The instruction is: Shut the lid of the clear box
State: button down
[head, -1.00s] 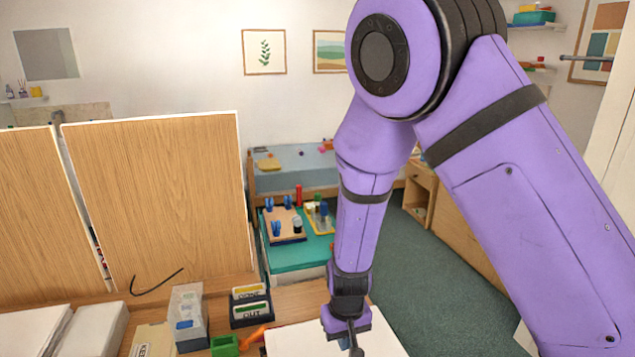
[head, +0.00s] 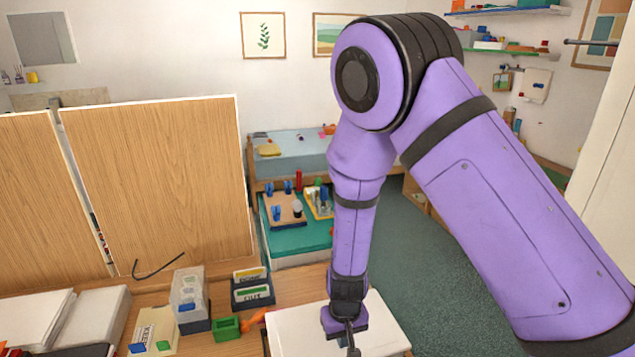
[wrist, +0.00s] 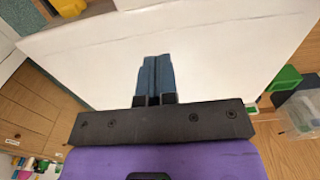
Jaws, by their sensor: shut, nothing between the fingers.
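The clear box (head: 187,284) stands on the wooden desk left of my gripper, a see-through body over a dark base, with a small blue thing inside. Its clear upper part rises upright at the back and looks like a raised lid, but I cannot tell its exact angle. In the wrist view part of the clear box (wrist: 302,112) shows at the right edge. My gripper (head: 352,346) is shut and empty, pointing down over a large white slab. Its closed blue-grey fingers (wrist: 155,75) show in the wrist view against that white surface.
The white slab (head: 290,329) lies right of the box. Tall wooden panels (head: 160,190) rise behind at left.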

jog(key=shift+f, duration=0.1)
dwell(0.3)
jog(key=shift+s+f, duration=0.2)
jog(key=shift+f, duration=0.6)
jog(key=shift+d+f, duration=0.1)
jog(key=shift+f, duration=0.05)
jog(key=shift+f, duration=0.25)
notch_tip(320, 180, up, 9)
dwell(0.7)
jog(key=shift+r, duration=0.1)
